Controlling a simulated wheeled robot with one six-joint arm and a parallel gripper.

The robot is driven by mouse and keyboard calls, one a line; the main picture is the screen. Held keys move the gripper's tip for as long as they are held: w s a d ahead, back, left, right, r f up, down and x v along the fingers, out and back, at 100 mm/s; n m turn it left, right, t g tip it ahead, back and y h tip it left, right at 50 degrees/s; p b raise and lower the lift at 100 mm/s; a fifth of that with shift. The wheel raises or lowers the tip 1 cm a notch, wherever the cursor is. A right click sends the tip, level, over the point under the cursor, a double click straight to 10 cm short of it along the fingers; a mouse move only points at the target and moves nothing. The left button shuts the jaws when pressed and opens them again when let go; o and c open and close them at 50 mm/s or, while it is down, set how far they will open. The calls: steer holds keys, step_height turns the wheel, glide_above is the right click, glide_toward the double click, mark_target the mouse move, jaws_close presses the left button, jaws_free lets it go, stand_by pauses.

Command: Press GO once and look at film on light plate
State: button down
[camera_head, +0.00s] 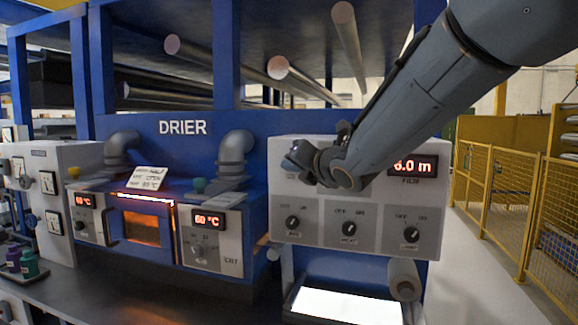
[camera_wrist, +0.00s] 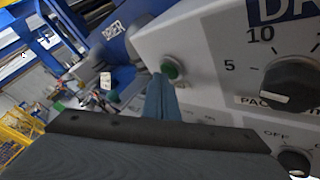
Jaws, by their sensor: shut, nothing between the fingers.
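A white control panel (camera_head: 355,190) stands right of the drier, with a red display (camera_head: 412,165) reading 6.0 m. A green button (camera_wrist: 171,68) shows on the panel in the wrist view; no GO lettering is readable there. My gripper (camera_head: 298,158) is shut and empty at the panel's upper left, hiding that part in the head view. In the wrist view the closed fingertips (camera_wrist: 158,82) are close beside the green button; I cannot tell whether they touch it. The bright white light plate (camera_head: 345,306) lies below the panel. No film is clearly seen on it.
The panel has several dark knobs, one (camera_head: 349,228) in its lower row. A pale roller (camera_head: 403,279) hangs beside the light plate. The blue drier (camera_head: 183,127) with a glowing window is to the left. A yellow fence (camera_head: 510,195) and open floor are at right.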

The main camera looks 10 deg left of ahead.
steer(key=shift+s, duration=0.15)
steer(key=shift+s+b, duration=0.7)
steer(key=shift+b, duration=0.05)
steer(key=shift+s, duration=0.1)
steer(key=shift+s+a+b, duration=0.15)
steer(key=shift+s+b, duration=0.8)
steer(key=shift+s, duration=0.25)
steer(key=shift+s+a+b, duration=0.1)
steer(key=shift+s+b, duration=0.85)
steer(key=shift+s, duration=0.25)
